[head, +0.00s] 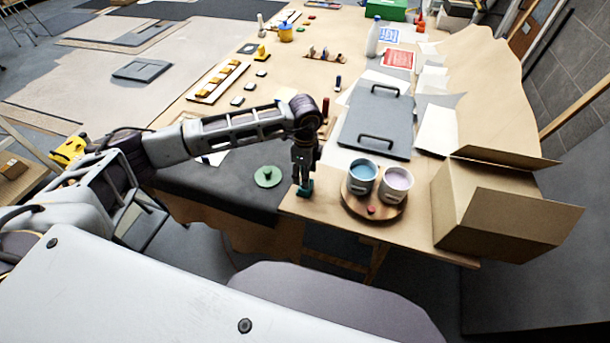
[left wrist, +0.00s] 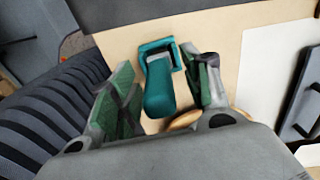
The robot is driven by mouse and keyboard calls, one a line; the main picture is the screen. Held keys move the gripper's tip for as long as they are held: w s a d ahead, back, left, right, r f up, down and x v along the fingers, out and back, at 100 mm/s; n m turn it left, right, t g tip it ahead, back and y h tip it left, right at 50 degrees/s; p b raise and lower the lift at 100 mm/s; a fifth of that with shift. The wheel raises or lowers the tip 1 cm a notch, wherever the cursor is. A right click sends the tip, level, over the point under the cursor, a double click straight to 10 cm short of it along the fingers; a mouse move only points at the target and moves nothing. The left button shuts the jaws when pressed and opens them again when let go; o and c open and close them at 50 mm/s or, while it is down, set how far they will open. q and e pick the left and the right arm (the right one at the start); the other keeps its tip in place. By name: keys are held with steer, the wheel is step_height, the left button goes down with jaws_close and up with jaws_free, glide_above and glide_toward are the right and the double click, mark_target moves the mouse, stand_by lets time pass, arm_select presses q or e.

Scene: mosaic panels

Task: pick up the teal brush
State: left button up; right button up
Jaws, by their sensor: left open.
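The teal brush (head: 306,188) lies on the tan paper-covered table near its front edge. In the left wrist view the brush (left wrist: 168,90) shows a rounded teal body and a squarish teal frame at its far end. My left gripper (head: 303,180) points down over the brush in the head view and partly hides it. In the left wrist view its green-padded fingers (left wrist: 165,72) are apart, one on each side of the brush. Whether either finger touches it I cannot tell. My right gripper is in neither view.
A round wooden board (head: 372,208) with a blue pot (head: 362,177) and a lilac pot (head: 396,186) stands close right of the brush. A green disc (head: 267,177) lies to the left. A grey handled panel (head: 378,120) lies behind, and an open cardboard box (head: 490,210) stands right.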

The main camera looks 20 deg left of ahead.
arm_select(q)
steer(key=shift+f, duration=0.3)
steer(key=shift+c, duration=0.2)
steer(key=c, duration=1)
steer(key=shift+r, duration=0.1)
steer(key=shift+r+b, duration=1.05)
steer(key=shift+r, duration=3.85)
steer(key=shift+d, duration=0.15)
